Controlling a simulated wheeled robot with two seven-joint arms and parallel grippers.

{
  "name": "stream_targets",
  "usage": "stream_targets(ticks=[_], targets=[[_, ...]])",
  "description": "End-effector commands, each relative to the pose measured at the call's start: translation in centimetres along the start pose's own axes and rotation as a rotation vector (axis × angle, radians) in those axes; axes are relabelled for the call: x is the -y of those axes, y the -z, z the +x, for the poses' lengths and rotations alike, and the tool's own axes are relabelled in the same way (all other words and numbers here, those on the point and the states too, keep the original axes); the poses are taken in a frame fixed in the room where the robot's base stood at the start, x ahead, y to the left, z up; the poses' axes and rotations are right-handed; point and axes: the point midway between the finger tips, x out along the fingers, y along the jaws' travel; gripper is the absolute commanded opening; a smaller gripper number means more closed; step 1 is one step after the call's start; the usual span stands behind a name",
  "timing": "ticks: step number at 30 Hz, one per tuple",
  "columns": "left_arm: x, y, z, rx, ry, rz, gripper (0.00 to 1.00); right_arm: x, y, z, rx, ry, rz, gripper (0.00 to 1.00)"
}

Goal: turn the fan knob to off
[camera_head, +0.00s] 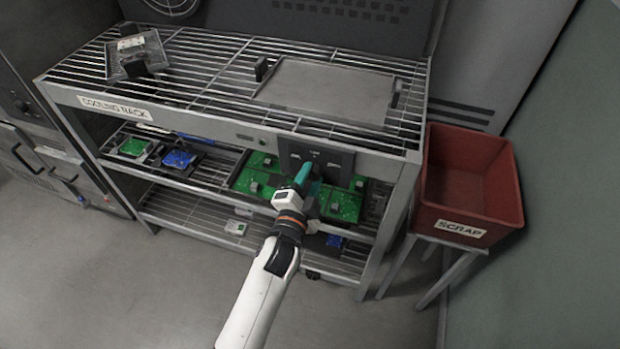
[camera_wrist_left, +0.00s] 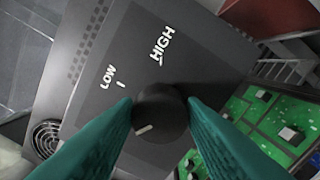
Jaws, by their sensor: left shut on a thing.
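The fan knob (camera_wrist_left: 160,115) is a round black knob on a dark control panel (camera_wrist_left: 120,50). Its white pointer mark faces the lower left in the left wrist view, away from the LOW and HIGH labels. Any OFF label is not visible; the left finger covers part of the panel there. My left gripper (camera_wrist_left: 160,118) is shut on the knob, one teal finger on each side. In the head view, the left gripper (camera_head: 306,172) reaches the panel (camera_head: 318,156) on the rack's front, and hides the knob. My right gripper is not in view.
The panel sits on the front of a metal cooling rack (camera_head: 190,122). Green circuit boards (camera_head: 342,205) lie on the shelf just below it. A flat tray (camera_head: 325,90) and a tilted board holder (camera_head: 137,55) rest on top. A red scrap bin (camera_head: 470,205) stands to the right.

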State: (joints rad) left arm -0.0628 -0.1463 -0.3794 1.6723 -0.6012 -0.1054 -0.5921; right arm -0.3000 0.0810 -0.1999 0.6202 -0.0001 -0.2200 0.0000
Motion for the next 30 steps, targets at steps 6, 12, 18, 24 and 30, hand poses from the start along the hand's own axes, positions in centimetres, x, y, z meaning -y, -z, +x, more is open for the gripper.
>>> stream_targets(ticks=[6, 12, 18, 24, 30], targets=[[0.1, 0.1, 0.0, -0.001, 0.001, -0.001, 0.59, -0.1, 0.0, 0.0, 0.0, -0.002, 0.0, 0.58], [0.0, 0.0, 0.0, -0.001, 0.001, 0.0, 0.59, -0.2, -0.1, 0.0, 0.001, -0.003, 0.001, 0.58], [0.1, 0.1, -1.0, -0.001, 0.001, 0.001, 0.59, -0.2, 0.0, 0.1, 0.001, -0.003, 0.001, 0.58], [0.2, 0.1, -4.8, -0.002, 0.004, 0.0, 0.59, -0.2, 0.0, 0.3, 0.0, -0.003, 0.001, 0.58], [0.2, 0.1, -9.0, -0.003, 0.004, 0.0, 0.59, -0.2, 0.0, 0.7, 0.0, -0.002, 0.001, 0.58]])
